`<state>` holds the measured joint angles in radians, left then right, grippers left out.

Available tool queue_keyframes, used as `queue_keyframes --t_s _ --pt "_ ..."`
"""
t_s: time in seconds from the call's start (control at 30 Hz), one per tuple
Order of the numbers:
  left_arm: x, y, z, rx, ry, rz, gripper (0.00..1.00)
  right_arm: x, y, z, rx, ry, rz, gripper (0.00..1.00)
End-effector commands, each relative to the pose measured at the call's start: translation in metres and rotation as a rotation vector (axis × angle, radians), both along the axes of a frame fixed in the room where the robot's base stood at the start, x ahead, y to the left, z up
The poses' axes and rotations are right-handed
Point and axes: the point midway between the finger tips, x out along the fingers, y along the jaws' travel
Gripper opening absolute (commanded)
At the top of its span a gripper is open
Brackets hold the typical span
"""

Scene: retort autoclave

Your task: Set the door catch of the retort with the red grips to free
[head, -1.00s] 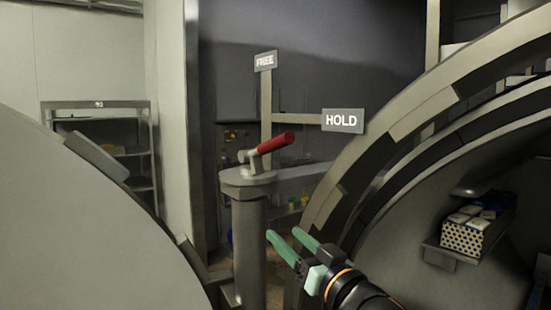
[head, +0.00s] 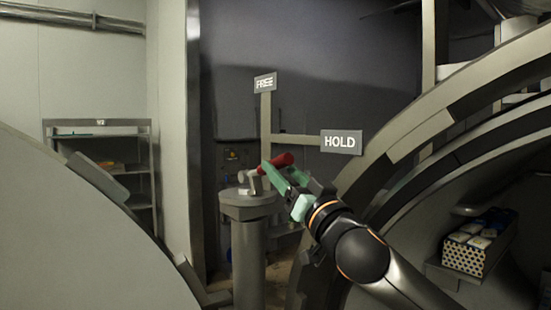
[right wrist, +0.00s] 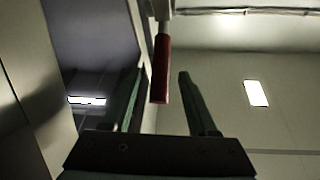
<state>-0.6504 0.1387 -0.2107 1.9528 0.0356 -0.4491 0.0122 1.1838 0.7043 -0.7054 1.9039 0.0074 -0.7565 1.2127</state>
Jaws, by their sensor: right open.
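The door catch is a lever with a red grip (head: 281,161) on a grey post (head: 248,215) between the round door and the retort's ring. The lever points right, toward the HOLD sign (head: 341,142); the FREE sign (head: 265,83) stands above and behind the post. My right gripper (head: 277,177) is open, its green fingers at the red grip, partly covering it in the head view. In the right wrist view the red grip (right wrist: 160,70) lies between the two open fingers, with a gap to the right finger. My left gripper is not in view.
The large round door (head: 75,230) fills the lower left. The retort's thick ring (head: 430,120) rises at right, with a patterned box (head: 470,255) on a ledge inside. A shelf rack (head: 130,165) stands at the back left.

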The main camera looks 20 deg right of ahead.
Motion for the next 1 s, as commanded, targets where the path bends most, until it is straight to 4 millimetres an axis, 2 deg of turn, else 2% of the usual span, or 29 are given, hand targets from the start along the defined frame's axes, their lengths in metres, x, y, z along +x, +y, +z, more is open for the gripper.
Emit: queue_keyframes --t_s 0.1,0.3,0.67,1.0 --pt "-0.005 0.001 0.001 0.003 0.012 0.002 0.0 0.016 0.004 0.009 0.0 0.0 0.0 0.59" --pt "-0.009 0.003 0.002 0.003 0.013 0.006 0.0 0.03 0.006 0.013 -0.001 0.0 0.0 0.59" --pt "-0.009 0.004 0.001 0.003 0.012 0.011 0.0 0.033 0.007 0.013 -0.001 0.0 0.001 0.59" --pt "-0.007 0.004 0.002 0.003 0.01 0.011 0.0 0.033 0.007 0.013 -0.001 0.0 0.001 0.21"
